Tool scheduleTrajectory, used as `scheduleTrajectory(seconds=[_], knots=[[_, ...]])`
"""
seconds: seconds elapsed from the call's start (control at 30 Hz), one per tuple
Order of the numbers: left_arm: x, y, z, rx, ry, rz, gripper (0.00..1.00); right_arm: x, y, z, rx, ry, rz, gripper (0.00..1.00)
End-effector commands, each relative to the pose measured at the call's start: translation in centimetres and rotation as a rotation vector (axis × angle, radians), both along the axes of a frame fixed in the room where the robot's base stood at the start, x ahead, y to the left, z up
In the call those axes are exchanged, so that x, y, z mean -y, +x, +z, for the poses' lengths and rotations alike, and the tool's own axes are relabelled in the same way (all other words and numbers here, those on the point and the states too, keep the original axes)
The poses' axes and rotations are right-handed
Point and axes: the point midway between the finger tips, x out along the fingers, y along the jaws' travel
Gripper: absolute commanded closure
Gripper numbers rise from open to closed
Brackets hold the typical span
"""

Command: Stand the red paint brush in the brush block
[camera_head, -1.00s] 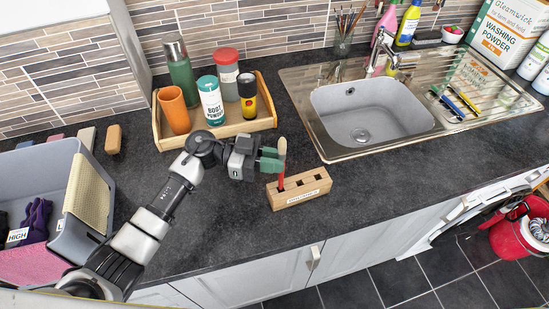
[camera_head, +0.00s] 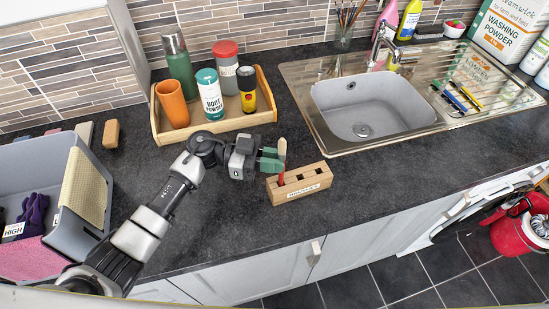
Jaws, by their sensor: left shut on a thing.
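The red paint brush (camera_head: 281,177) is upright, with its pale bristle end (camera_head: 282,148) up and its red handle down. The brush block (camera_head: 300,184) is a wooden block with several dark square holes in its top, on the dark worktop. The lower end of the handle is at the block's left hole and seems to be inside it; how deep is hidden. My left gripper (camera_head: 272,160) has green fingertips and is shut on the brush, just above the left end of the block. My right gripper is not in view.
A wooden tray (camera_head: 209,131) with several bottles and cups stands behind the gripper. The steel sink (camera_head: 365,108) is to the right. A grey crate (camera_head: 91,183) with gloves is at the left. The worktop in front of the block is clear.

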Motion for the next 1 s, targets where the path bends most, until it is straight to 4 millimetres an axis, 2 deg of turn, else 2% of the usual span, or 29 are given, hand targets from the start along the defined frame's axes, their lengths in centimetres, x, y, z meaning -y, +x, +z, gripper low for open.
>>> scheduleTrajectory(seconds=[0.83, 0.87, 1.0], knots=[[0.0, 0.0, -2.2, 0.000, 0.001, 0.001, 1.00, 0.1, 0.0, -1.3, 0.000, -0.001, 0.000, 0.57], [0.0, 0.0, -2.2, 0.000, 0.001, 0.001, 0.84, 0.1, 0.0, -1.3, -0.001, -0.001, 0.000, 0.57], [0.0, 0.0, -2.1, 0.000, 0.000, 0.001, 0.62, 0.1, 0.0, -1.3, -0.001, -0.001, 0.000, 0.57]])
